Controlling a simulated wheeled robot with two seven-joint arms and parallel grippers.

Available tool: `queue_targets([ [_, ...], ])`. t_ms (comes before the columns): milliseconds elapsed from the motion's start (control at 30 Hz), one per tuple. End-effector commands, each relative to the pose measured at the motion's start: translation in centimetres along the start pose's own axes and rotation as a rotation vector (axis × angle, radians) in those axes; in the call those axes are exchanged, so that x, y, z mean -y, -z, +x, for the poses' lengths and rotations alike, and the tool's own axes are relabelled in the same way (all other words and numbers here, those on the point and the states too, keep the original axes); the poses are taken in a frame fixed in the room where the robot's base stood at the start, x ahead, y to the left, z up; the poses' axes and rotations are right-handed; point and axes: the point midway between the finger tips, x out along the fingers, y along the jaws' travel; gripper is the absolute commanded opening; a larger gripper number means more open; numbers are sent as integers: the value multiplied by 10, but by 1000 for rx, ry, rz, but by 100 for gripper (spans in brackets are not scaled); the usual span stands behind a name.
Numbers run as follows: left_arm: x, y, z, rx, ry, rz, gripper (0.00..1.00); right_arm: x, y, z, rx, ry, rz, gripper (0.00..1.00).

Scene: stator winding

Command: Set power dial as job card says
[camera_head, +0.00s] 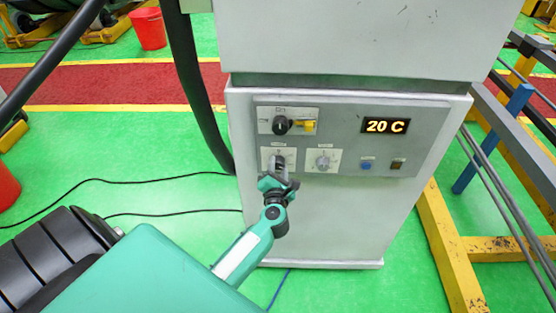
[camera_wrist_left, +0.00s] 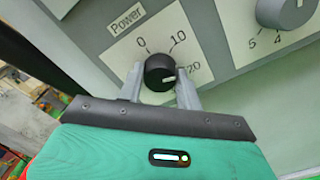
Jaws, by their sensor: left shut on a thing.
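The power dial (camera_wrist_left: 159,73) is a black round knob on a white plate marked "Power" with 0, 10 and 20. Its pale pointer mark faces right, toward the 20. My left gripper (camera_wrist_left: 160,82) has one finger on each side of the dial and is shut on it. In the head view my left gripper (camera_head: 279,170) reaches the lower left plate of the grey control panel (camera_head: 400,172) and hides most of the dial. No job card shows in either view. My right gripper is not in view.
A grey dial (camera_head: 323,161) sits just right of the power dial. Above are a black knob (camera_head: 282,125) with a yellow part and a display (camera_head: 386,126) reading "20 C". A blue button (camera_head: 366,165) and a small switch (camera_head: 397,164) sit at right. Yellow frames flank the cabinet.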

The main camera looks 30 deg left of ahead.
Motion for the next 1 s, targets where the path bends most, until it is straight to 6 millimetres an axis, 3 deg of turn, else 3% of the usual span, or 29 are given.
queue_targets([
  [33, -2, -3, 0, -1, 2, 32, 13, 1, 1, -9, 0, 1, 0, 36],
  [300, -1, -1, 0, 0, 2, 173, 13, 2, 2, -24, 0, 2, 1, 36],
  [967, 1, 0, 0, 0, 2, 232, 13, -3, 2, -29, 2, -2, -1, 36],
  [1000, 1, 0, 0, 0, 2, 232, 37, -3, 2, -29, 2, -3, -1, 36],
])
